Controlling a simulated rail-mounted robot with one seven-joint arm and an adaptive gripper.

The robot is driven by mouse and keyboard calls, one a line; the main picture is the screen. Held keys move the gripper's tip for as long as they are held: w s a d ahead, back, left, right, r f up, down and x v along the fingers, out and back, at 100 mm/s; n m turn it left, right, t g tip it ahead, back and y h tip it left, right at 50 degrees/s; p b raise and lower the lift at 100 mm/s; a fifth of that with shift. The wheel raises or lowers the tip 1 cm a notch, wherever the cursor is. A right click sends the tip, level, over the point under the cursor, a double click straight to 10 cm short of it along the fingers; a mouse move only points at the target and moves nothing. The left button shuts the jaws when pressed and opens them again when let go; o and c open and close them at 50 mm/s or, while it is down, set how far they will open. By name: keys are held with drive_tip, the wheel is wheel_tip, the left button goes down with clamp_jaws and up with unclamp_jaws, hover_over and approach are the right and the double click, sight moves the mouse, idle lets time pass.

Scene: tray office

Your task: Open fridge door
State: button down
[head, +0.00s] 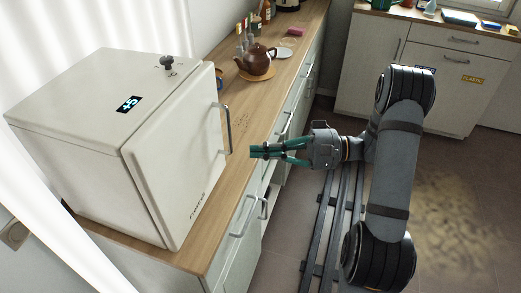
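The fridge (75,105) is a small white box on the wooden counter at the left. Its door (175,165) is on the side facing right and looks closed against the body. A metal bar handle (229,130) stands out from the door's right edge. My gripper (254,151) is just right of and slightly below the handle in the picture, pointing left towards it. Its teal fingers lie together at the tips, with nothing visible between them. A gap shows between the fingertips and the handle, so I see no contact.
A brown teapot (256,60) sits on a round wooden board, with a plate (284,53) and bottles behind. Counter drawers with bar handles (244,216) lie below my gripper. The floor around the rails (321,225) is clear. Another cabinet (440,75) stands at the back right.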

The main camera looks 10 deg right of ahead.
drive_tip(key=shift+d, duration=0.15)
idle(0.6)
drive_tip(key=w+d, duration=0.2)
drive_tip(key=d, duration=0.7)
drive_tip(key=shift+d+b, duration=0.3)
drive_tip(key=shift+b, duration=0.15)
drive_tip(key=shift+a, duration=0.15)
drive_tip(key=s+a, duration=0.2)
drive_tip(key=a, duration=0.7)
drive_tip(key=shift+a+p, duration=0.3)
drive_tip(key=shift+p, duration=0.15)
drive_tip(key=shift+d, duration=0.15)
